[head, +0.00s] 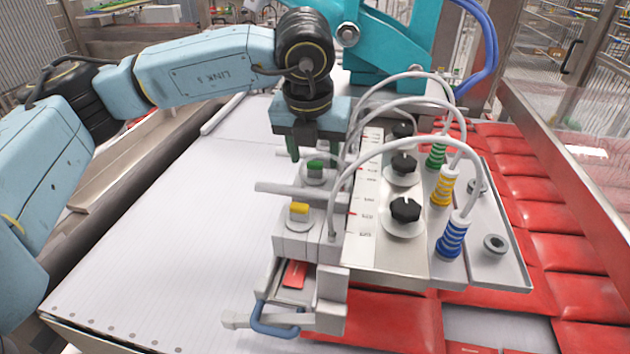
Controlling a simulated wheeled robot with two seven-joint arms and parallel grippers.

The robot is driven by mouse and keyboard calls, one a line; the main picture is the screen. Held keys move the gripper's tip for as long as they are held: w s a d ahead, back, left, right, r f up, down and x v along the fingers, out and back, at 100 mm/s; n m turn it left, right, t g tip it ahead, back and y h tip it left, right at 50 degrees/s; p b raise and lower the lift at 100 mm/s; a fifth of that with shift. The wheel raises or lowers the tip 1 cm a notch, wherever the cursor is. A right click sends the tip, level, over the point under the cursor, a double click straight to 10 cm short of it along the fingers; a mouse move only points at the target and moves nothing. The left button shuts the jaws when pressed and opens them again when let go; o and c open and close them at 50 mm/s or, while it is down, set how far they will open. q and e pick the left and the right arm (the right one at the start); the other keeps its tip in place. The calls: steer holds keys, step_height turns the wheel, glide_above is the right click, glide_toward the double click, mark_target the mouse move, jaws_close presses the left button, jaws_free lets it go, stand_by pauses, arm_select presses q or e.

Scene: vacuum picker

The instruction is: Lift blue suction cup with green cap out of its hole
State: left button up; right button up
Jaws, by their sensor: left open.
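A blue ribbed suction cup (453,238) with a white upper part and a hose stands at the front of a row on the grey plate's right side. Behind it are a yellow ribbed cup (443,190) and a green ribbed cup (437,156). I see no green cap on the blue cup. A small green cap (315,166) sits on the block left of the panel. My left gripper (319,150) is open, pointing down over this green cap, its fingers to either side; contact cannot be told. My right gripper is not in view.
A yellow cap (299,209) and black knobs (405,209) stand nearby. White hoses (400,105) arch over the panel close to my left gripper. The white surface (160,235) at left is clear.

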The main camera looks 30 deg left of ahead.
arm_select(q)
steer(key=shift+x, duration=0.95)
steer(key=shift+c, duration=0.3)
steer(key=c, duration=0.8)
step_height(320, 180, up, 10)
steer(key=shift+r+b, duration=0.1)
steer(key=shift+b, duration=0.25)
steer(key=shift+c, duration=0.2)
